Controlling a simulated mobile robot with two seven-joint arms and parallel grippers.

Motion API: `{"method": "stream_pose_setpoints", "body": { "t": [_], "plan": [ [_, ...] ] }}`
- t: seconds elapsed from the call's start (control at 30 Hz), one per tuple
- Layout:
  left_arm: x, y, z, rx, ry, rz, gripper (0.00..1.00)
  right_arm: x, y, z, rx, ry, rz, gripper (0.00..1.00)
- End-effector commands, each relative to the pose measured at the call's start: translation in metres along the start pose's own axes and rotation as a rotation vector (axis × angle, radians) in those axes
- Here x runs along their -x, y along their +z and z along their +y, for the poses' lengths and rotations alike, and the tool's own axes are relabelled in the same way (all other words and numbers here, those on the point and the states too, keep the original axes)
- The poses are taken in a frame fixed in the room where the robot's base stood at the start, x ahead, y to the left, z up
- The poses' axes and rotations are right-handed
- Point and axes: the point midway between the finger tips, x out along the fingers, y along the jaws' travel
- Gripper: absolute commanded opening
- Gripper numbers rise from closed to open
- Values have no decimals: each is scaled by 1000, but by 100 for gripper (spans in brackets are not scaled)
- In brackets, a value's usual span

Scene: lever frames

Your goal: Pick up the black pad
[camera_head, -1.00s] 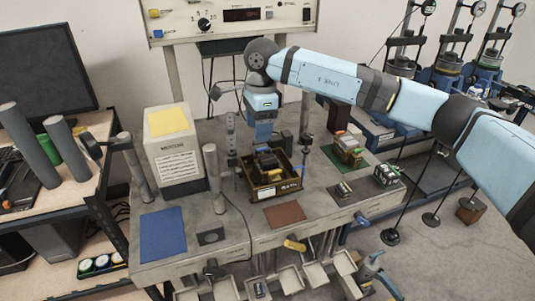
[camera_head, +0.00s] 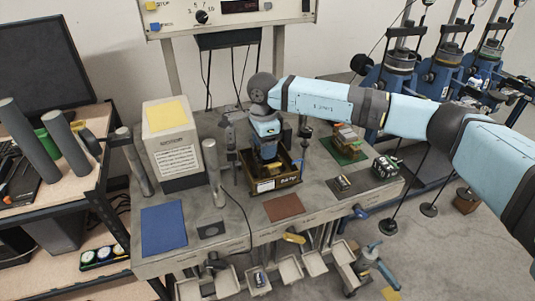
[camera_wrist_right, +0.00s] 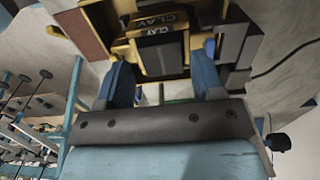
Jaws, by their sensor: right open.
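A wooden tray (camera_head: 290,181) with a printed label stands on the grey bench. My right gripper (camera_head: 268,158) points down into it, and its fingertips are hidden by the tray and wrist in the head view. In the right wrist view my right gripper (camera_wrist_right: 163,72) is open, its two blue fingers apart. A dark block (camera_wrist_right: 162,60) with yellow edges shows between and beyond them; I cannot tell whether the fingers touch it. A small flat dark pad (camera_head: 211,230) lies at the bench's front, apart from the gripper. My left gripper is not in view.
A blue mat (camera_head: 163,228) and a brown mat (camera_head: 284,208) lie along the bench front. A white box (camera_head: 172,145) and upright grey posts stand left of the tray. A green mat with blocks (camera_head: 345,146) is to the right. Small bins hang below the front edge.

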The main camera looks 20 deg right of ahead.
Motion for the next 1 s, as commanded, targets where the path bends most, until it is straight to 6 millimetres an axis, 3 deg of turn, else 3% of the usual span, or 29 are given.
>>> {"method": "stream_pose_setpoints", "body": {
  "t": [0.2,0.4,0.6,1.0],
  "plan": [
    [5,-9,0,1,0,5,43,-27,0,0,-1,2,0,62],
    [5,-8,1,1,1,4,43,-28,0,0,-1,0,0,59],
    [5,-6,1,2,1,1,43,-28,0,0,-1,0,0,13],
    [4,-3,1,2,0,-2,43,-19,0,-1,0,-3,-1,12]
  ]
}}
